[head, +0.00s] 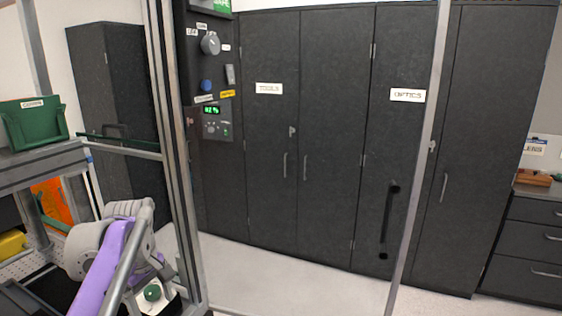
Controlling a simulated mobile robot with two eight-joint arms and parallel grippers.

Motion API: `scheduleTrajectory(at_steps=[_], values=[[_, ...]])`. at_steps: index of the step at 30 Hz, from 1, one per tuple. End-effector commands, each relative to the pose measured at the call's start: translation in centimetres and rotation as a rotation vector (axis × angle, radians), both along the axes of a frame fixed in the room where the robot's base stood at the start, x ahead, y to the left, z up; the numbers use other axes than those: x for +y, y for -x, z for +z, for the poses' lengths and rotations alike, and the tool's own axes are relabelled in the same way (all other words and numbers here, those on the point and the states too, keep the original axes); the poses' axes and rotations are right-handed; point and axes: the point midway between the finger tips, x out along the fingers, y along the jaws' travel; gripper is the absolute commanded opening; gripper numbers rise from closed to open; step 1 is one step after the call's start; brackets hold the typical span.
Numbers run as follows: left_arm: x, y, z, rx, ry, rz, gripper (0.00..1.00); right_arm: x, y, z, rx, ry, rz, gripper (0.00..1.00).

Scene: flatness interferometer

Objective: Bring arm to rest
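One arm of mine, with a purple link and grey-white rounded joints, shows at the lower left of the head view. It is bent, and a grey metal bar crosses in front of it. I can make out no gripper fingers on it. No other arm of mine shows, and neither gripper is in view.
Grey frame posts (172,150) stand close by the arm. A green bin (33,125) sits on a shelf at the left. Dark cabinets (330,120) and a control panel (214,124) with a lit green display stand behind. The pale floor (280,280) before the cabinets is clear.

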Motion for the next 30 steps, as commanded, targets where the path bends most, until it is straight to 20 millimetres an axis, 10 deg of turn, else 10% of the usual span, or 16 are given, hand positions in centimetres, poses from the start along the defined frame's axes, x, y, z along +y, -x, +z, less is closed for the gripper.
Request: scheduleTrajectory(at_steps=[8,19,30], values=[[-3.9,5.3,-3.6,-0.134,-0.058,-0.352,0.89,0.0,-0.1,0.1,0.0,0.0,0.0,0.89],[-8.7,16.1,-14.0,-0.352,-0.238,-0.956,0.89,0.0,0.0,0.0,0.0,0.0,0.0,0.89],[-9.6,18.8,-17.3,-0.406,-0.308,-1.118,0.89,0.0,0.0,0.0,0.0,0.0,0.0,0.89]])
